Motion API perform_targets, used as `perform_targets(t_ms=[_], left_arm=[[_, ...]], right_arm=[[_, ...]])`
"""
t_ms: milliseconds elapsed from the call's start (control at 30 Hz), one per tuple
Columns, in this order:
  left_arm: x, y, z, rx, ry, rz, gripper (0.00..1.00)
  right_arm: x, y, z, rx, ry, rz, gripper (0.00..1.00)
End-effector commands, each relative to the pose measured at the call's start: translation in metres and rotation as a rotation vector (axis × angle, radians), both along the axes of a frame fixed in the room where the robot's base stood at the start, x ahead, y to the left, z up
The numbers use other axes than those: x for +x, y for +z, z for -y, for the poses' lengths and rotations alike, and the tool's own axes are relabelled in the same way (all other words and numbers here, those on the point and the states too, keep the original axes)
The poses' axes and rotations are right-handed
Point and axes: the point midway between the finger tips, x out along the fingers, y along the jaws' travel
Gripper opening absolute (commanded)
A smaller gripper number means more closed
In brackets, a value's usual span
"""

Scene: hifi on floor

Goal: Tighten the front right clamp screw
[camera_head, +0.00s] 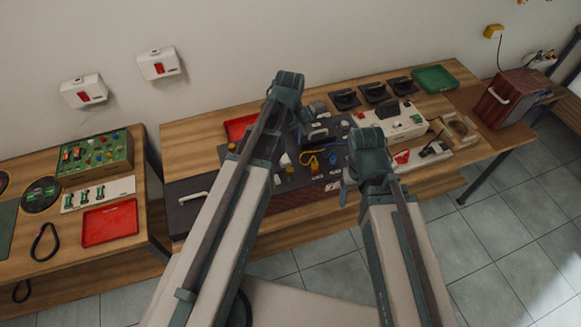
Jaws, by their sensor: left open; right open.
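I cannot make out the front right clamp screw at this size. A dark mat (264,197) on the long wooden bench carries small coloured parts and a yellow looped cord (311,158). My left arm reaches over the mat; its gripper (303,121) is small, partly hidden behind my arm, open and above the back of the mat. My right arm ends near the mat's right side; its gripper (346,187) is mostly hidden behind my arm, open and near the bench's front. Neither visibly holds anything. A wooden frame fixture (459,127) lies at the right.
A white unit (399,124) and several black fixtures (344,99) stand behind. A side bench at left holds a red tray (110,222). The tiled floor (497,225) at right is clear.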

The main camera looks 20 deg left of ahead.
Motion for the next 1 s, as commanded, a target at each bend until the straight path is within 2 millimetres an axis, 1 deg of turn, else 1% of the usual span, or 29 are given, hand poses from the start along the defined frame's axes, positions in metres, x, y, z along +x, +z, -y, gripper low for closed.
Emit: perform_targets(t_ms=[33, 267, 800, 900, 1000], left_arm=[[0.0, -0.008, 0.0, 0.0, -0.001, 0.0, 0.62], [0.0, -0.037, 0.0, 0.0, -0.001, 0.0, 0.62], [0.0, -0.114, 0.0, 0.0, -0.001, 0.0, 0.62], [0.0, -0.124, 0.0, 0.0, -0.001, 0.0, 0.62], [0.0, -0.13, 0.0, 0.0, -0.001, 0.0, 0.62]], right_arm=[[0.0, -0.008, 0.0, 0.0, 0.001, 0.0, 0.82], [0.0, -0.037, 0.0, -0.001, 0.007, 0.0, 0.82], [0.0, -0.114, 0.0, -0.002, 0.011, -0.001, 0.82], [0.0, -0.124, 0.0, -0.002, 0.01, 0.0, 0.82], [0.0, -0.13, 0.0, -0.002, 0.01, 0.0, 0.82]])
